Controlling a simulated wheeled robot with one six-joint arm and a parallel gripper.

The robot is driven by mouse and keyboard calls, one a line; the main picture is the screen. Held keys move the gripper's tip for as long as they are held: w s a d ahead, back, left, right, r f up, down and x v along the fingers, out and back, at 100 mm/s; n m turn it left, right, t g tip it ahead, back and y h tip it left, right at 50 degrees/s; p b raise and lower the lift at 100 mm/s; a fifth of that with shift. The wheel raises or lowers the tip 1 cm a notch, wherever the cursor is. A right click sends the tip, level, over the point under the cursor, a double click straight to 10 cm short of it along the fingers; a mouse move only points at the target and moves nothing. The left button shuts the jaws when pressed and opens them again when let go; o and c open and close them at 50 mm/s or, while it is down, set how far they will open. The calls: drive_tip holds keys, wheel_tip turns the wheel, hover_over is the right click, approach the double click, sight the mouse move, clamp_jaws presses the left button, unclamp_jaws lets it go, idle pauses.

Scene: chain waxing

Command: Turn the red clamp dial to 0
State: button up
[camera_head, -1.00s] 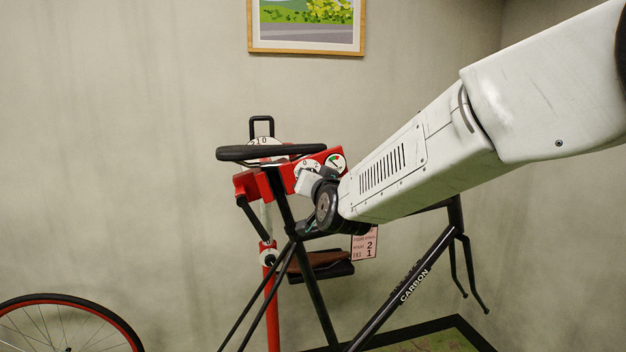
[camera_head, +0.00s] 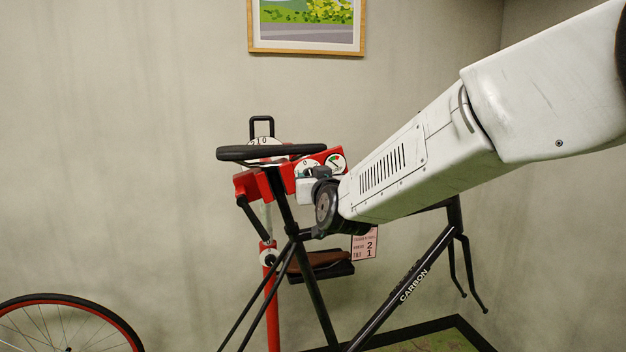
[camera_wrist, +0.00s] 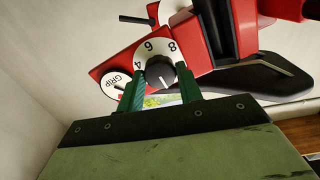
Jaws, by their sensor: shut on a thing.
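The red clamp (camera_head: 250,186) sits on a red stand behind the bike seat. Its white numbered dial (camera_head: 304,163) shows a 0 at the upper left in the head view, partly covered by my gripper (camera_head: 317,174). In the wrist view the dial face (camera_wrist: 142,62) shows 4, 6 and 8 around a dark knob (camera_wrist: 159,71). A white pointer line on the knob points toward the lower side of the picture. My gripper (camera_wrist: 162,88) is shut on the knob, one green finger on each side. The number at the pointer is hidden.
A GRIP gauge (camera_head: 336,162) is beside the dial. The black saddle (camera_head: 270,153) and bike frame (camera_head: 428,264) stand close in front of the clamp. A second numbered dial (camera_head: 262,141) is behind the saddle. A pink sign (camera_head: 364,243) hangs below.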

drive_tip(key=shift+f, duration=0.1)
drive_tip(key=o, duration=1)
drive_tip(key=v, duration=0.8)
drive_tip(key=shift+w, duration=0.1)
